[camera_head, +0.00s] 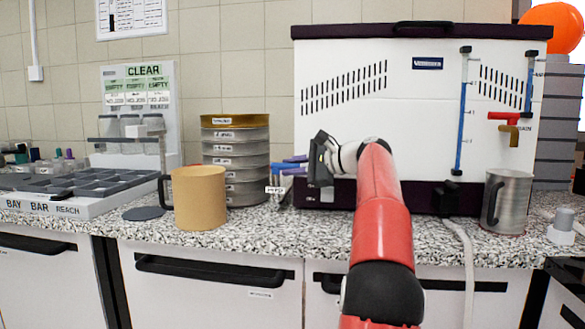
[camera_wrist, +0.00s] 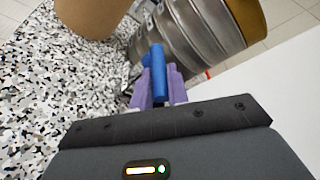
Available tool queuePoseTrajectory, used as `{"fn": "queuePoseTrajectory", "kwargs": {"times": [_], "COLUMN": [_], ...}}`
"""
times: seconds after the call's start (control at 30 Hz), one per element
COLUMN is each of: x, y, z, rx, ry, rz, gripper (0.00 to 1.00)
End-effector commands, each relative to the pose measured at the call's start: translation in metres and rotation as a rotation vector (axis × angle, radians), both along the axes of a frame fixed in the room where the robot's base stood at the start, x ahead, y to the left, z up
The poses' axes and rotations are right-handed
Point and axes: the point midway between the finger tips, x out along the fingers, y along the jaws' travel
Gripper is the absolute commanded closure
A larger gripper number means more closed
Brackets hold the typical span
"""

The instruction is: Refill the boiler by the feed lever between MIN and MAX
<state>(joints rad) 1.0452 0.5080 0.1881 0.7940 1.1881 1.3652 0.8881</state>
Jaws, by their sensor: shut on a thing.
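The boiler (camera_head: 430,150) is a large white box with dark purple trim on the counter's right. Two upright gauge tubes with blue columns, a long one (camera_head: 462,112) and a shorter one (camera_head: 530,80), are on its front; their marks are too small to read. The blue feed lever (camera_wrist: 158,60) shows between the purple fingers in the wrist view. My gripper (camera_wrist: 157,88) is shut on it, at the boiler's left side. In the head view my gripper (camera_head: 288,168) points left, and the lever is hard to separate from the fingers. A small label hangs just below.
A red tap (camera_head: 503,116) with a brass spout sits above a steel jug (camera_head: 510,200). A tan mug (camera_head: 199,198) and a sieve stack (camera_head: 235,135) with a brass top stand left of my gripper. A compartment tray (camera_head: 85,193) is farther left.

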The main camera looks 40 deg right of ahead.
Motion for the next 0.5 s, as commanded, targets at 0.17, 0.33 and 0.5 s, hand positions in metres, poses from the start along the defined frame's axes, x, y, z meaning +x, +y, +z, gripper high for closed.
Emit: {"fn": "queuePoseTrajectory", "kwargs": {"times": [0.17, 0.33, 0.5], "x": [0.0003, 0.0004, 0.0004], "y": [-0.0002, -0.0001, -0.0001], "z": [-0.0009, -0.0009, -0.0009], "rx": [0.0, 0.0, 0.0], "ry": [0.002, 0.002, 0.002], "rz": [0.009, 0.009, 0.009], "gripper": [1.0, 1.0, 0.72]}}
